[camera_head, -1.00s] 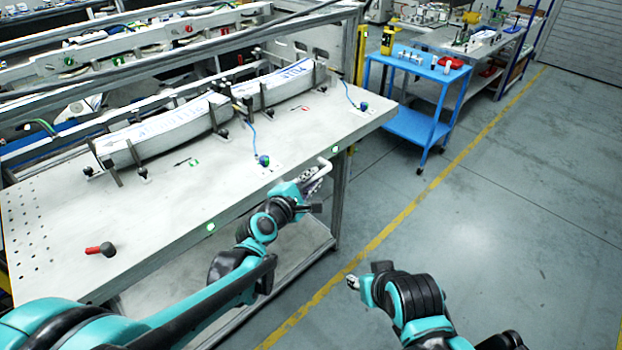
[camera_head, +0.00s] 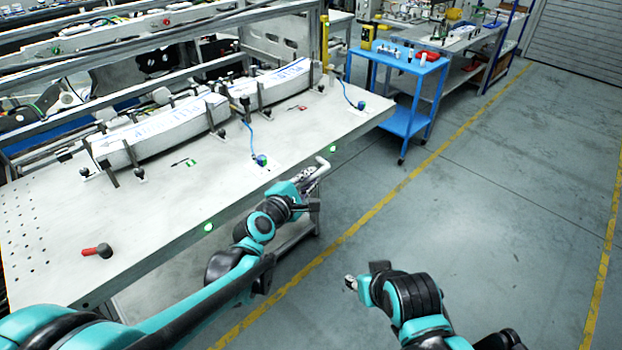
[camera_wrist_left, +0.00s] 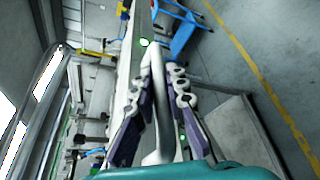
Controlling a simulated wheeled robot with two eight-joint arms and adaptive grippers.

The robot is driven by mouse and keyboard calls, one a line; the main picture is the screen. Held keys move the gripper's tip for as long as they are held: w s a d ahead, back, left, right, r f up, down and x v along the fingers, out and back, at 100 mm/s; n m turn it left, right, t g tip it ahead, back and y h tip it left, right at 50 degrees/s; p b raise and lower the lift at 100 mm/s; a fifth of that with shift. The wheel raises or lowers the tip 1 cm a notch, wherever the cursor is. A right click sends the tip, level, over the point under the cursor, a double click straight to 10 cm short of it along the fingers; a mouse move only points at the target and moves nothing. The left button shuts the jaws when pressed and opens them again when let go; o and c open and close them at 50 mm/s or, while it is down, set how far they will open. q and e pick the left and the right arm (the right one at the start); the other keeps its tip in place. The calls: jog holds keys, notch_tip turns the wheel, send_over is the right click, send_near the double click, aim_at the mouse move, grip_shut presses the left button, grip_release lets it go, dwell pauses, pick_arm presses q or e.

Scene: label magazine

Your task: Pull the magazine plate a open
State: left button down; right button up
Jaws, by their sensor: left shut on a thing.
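The magazine plate a (camera_head: 140,225), a light grey tabletop on the left in the head view, carries long white parts held by dark clamps. A pale bar handle (camera_head: 322,168) sticks out from its front edge. My left gripper (camera_head: 307,184) is at that handle. In the left wrist view, the handle (camera_wrist_left: 158,105) runs between the purple-padded fingers of my left gripper (camera_wrist_left: 158,92), which is shut on it. The left gripper hides part of the handle in the head view. My right gripper (camera_head: 362,279) hangs over bare floor, holding nothing visible; its opening is unclear.
A metal frame (camera_head: 314,40) stands behind the plate. A blue cart (camera_head: 408,68) with small items is beyond its far right corner. A red-and-black knob (camera_head: 98,251) sits on the near left of the plate. The floor to the right is open, with yellow lines.

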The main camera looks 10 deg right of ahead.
pick_arm(q)
jog(key=c, duration=1.5)
grip_release()
jog(key=shift+c, duration=0.2)
jog(key=v, duration=1.2)
jog(key=s+a+f+m+g+y+b, duration=0.2)
jog(key=s+a+f+m+y, duration=0.2)
jog(key=s+a+f+m, duration=0.3)
jog(key=s+a+f+m+g+y+b, duration=0.2)
jog(key=s+a+f+m+y, duration=0.3)
jog(key=a, duration=0.8)
jog(key=s+f+m+g, duration=0.1)
jog(key=s+f+m, duration=0.1)
jog(key=s+m, duration=0.2)
jog(key=shift+s+a+m+g, duration=0.3)
jog(key=shift+a+m, duration=0.1)
jog(key=shift+m, duration=0.2)
